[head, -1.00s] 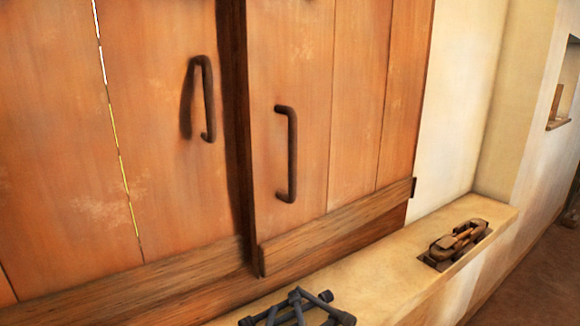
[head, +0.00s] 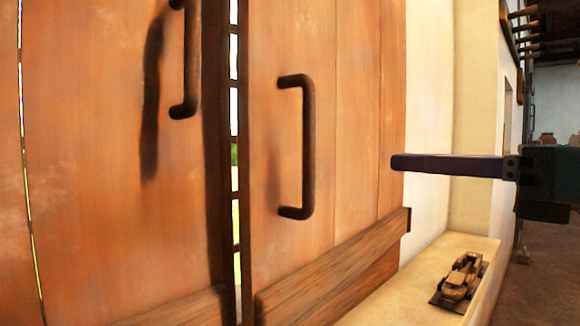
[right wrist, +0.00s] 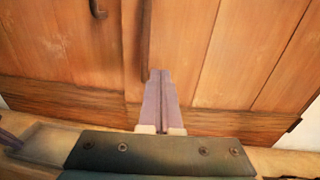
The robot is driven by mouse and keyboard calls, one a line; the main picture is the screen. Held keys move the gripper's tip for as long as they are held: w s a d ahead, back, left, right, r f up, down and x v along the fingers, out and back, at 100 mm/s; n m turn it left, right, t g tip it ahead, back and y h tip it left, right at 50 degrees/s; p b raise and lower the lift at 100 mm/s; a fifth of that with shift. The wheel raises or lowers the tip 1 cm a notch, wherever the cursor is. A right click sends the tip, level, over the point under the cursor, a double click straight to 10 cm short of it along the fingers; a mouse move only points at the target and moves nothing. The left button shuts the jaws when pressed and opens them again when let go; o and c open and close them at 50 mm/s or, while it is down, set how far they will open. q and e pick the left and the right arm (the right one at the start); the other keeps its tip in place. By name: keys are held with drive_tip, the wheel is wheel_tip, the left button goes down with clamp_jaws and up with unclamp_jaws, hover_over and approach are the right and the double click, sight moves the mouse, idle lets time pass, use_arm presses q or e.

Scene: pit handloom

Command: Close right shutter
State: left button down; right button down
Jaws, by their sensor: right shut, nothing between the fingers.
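The right shutter (head: 345,120) is an orange-brown plank panel with a dark C-shaped handle (head: 308,145) and a wooden rail along its bottom. The left shutter (head: 100,200) stands to its left with a similar handle (head: 190,60). A narrow gap with bright light and dark bars shows between them. My right gripper (head: 395,162) points left from the right side, fingers shut and empty, its tip over the right shutter's right edge. In the right wrist view its fingers (right wrist: 158,75) overlap the lower end of a dark handle; contact cannot be told.
A pale sill (head: 410,290) runs below the shutters, with a small wooden tool (head: 460,283) on it. A cream wall (head: 470,110) stands right of the right shutter. Open floor (head: 545,285) shows at the far right.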

sight(295, 156)
use_arm(q)
drive_tip(key=shift+s+d+r+p, duration=0.15)
drive_tip(key=shift+r+p, duration=0.3)
drive_tip(key=shift+r, duration=0.1)
use_arm(e)
drive_tip(key=x, duration=1.3)
drive_tip(key=shift+s, duration=0.15)
